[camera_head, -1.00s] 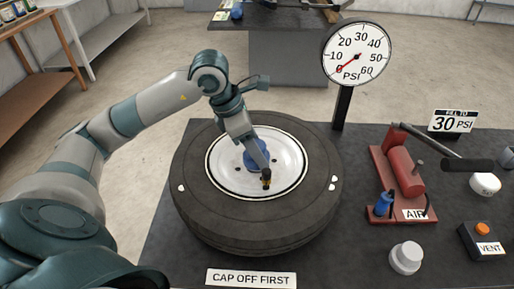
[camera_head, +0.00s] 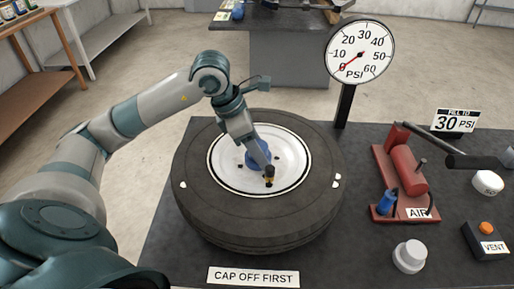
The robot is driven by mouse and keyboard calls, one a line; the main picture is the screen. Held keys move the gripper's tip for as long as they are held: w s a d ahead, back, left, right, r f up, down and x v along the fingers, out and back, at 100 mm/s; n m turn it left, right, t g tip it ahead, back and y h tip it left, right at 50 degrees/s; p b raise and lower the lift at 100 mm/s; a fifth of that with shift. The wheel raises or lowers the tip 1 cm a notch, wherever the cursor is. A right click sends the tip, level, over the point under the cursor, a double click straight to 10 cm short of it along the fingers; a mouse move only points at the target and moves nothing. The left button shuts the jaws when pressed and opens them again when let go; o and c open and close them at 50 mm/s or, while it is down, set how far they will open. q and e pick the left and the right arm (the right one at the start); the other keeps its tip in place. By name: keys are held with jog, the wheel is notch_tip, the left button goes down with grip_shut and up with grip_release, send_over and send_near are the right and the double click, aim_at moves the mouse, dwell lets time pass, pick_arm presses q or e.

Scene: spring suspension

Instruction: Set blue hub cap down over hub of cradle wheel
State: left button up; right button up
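The cradle wheel (camera_head: 215,208) lies flat on the dark table, a black tyre around a white disc (camera_head: 293,162). The blue hub cap (camera_head: 262,149) shows at the middle of the disc, partly hidden by my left gripper. My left gripper (camera_head: 257,158) reaches down over the disc's middle, against or right in front of the blue cap. Its fingertips are too small and overlapped to show whether they grip it. The hub is hidden, and I cannot tell whether the cap touches it. My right gripper is out of view.
A dark valve stem (camera_head: 269,176) stands up on the disc close to my gripper. A gauge (camera_head: 360,52) on a post rises behind the wheel. A red air pump (camera_head: 405,172), a white knob (camera_head: 409,256) and a vent box (camera_head: 486,242) stand at right.

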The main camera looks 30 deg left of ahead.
pick_arm(q)
jog(key=shift+s+a+f, duration=0.15)
jog(key=shift+s+f, duration=0.05)
jog(key=shift+f, duration=0.4)
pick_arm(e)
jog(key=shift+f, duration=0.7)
pick_arm(q)
jog(key=shift+r, duration=0.1)
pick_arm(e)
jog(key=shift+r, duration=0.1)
pick_arm(q)
jog(key=shift+w+r, duration=0.15)
jog(key=shift+r, duration=0.35)
jog(key=shift+c, duration=0.4)
jog(key=shift+r+p, duration=0.3)
jog(key=shift+p, duration=0.05)
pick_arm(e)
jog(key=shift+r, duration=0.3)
pick_arm(q)
jog(key=shift+w+r, duration=0.1)
